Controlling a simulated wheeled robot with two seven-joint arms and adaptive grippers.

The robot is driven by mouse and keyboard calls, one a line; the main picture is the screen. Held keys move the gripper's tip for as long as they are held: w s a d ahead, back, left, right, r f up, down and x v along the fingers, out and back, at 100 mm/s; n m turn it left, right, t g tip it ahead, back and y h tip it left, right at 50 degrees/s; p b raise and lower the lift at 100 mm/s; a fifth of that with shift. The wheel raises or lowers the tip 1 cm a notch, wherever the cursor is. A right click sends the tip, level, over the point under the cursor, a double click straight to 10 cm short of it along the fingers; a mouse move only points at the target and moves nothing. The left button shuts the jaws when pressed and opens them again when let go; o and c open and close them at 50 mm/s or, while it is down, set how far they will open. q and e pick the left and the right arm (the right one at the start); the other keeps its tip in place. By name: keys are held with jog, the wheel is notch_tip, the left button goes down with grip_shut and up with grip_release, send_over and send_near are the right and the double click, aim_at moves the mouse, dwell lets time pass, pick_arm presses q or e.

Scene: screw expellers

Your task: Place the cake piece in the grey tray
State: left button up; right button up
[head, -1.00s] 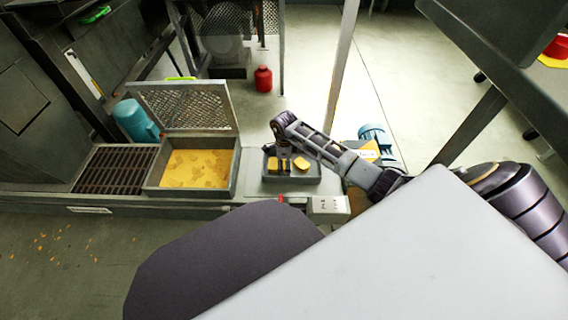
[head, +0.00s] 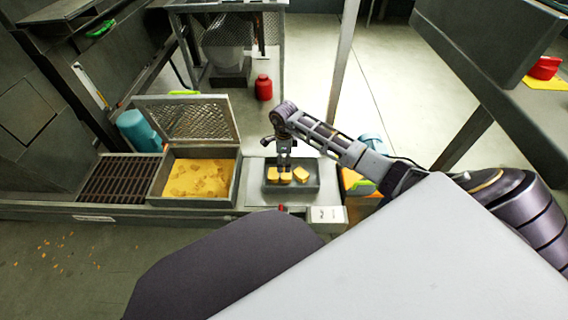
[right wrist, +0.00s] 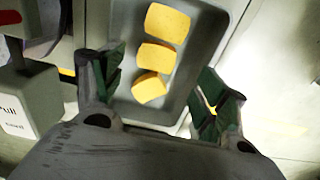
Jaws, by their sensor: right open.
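The grey tray (head: 312,184) stands on the bench right of the yellow-filled box. Three yellow cake pieces lie in it in a row: a left one (head: 272,174), a middle one (head: 286,178) and a right one (head: 301,174). In the right wrist view the tray (right wrist: 205,40) holds the same three pieces, the nearest one (right wrist: 149,88) turned a little. My right gripper (head: 284,168) points down over the tray. In the right wrist view its fingers (right wrist: 163,82) are spread wide, with nothing gripped between them. My left gripper is not in view.
A box with yellow material (head: 195,180) and a raised mesh lid (head: 188,118) stands left of the tray. A dark grate (head: 115,180) is farther left. A red bottle (head: 264,87) stands behind. A white labelled box (head: 327,215) sits in front of the tray.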

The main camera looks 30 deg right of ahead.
jog(key=shift+r+p, duration=0.3)
jog(key=shift+r, duration=1)
